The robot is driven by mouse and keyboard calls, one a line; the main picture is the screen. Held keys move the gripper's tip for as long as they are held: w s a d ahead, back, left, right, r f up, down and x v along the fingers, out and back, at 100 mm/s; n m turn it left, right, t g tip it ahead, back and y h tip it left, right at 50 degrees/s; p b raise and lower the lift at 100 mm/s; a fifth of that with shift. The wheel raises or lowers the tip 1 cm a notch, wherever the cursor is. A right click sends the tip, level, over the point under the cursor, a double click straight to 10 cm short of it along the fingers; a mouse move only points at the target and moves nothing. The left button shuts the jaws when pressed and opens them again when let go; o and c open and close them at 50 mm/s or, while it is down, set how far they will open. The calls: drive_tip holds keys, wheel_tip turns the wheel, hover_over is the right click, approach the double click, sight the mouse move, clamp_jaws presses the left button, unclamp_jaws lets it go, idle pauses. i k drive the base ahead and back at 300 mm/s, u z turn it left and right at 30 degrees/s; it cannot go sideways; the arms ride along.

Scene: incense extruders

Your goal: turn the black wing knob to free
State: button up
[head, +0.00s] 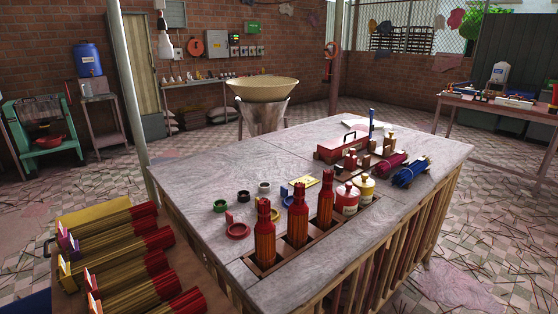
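I cannot make out a black wing knob in the head view. A teal-green machine (22,140) with a dark upper part stands at the far left, with a red bowl (47,142) on it. It is too small and distant to tell whether a wing knob is on it. My gripper is not in view.
A grey-topped table (215,168) fills the middle, holding red bottles (297,220), jars, small rings and a red toolbox (340,149). Incense bundles (120,245) lie at the lower left. A large bowl (262,89) stands behind. Tiled floor (95,180) is open at left.

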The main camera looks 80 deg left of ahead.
sight(338, 169)
drive_tip(key=u, duration=0.9)
drive_tip(key=i, duration=2.5)
drive_tip(key=u, duration=3.15)
